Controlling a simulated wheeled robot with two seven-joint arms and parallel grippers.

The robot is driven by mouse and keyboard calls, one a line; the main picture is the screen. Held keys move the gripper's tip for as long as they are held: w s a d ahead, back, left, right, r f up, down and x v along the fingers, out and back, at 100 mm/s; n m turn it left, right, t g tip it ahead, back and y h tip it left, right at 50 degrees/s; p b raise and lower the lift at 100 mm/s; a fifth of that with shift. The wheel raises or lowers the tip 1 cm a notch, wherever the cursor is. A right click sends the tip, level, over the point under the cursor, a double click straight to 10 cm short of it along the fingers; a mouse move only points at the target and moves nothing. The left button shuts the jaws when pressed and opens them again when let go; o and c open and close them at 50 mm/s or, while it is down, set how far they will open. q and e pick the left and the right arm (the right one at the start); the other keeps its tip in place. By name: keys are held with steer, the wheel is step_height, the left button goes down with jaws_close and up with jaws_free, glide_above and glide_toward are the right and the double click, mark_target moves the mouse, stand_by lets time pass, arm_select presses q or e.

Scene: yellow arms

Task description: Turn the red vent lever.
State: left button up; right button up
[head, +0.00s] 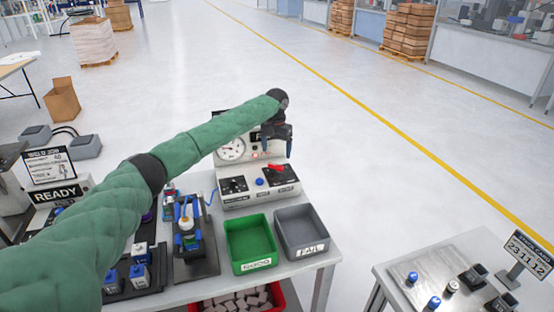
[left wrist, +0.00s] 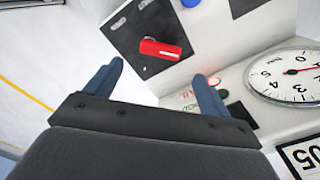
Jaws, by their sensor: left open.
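The red vent lever (head: 276,168) sits on a dark plate at the right of the white test box's (head: 236,198) front panel. In the left wrist view the lever (left wrist: 161,48) shows as a short red bar beyond the fingertips. My left gripper (head: 276,150) is in front of the box's upper part, just above the lever in the head view. Its blue fingers (left wrist: 158,72) are apart with nothing between them, and I see no contact with the lever. My right gripper is not in view.
The box carries a round gauge (head: 231,149) and a blue button (head: 260,182). A green bin (head: 233,247) and a grey bin (head: 280,228) stand in front of it. A blue-and-black fixture (head: 189,235) stands to the left. Open floor lies behind the table.

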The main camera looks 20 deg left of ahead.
mark_target(276, 169)
arm_select(q)
steer(key=shift+f+p, duration=1)
steer(key=shift+f, duration=2)
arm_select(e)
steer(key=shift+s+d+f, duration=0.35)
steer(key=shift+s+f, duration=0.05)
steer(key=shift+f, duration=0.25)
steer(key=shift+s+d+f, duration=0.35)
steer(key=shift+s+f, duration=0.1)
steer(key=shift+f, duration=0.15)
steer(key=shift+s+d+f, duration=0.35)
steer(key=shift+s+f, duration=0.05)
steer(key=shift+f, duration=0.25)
arm_select(q)
steer(key=c, duration=1)
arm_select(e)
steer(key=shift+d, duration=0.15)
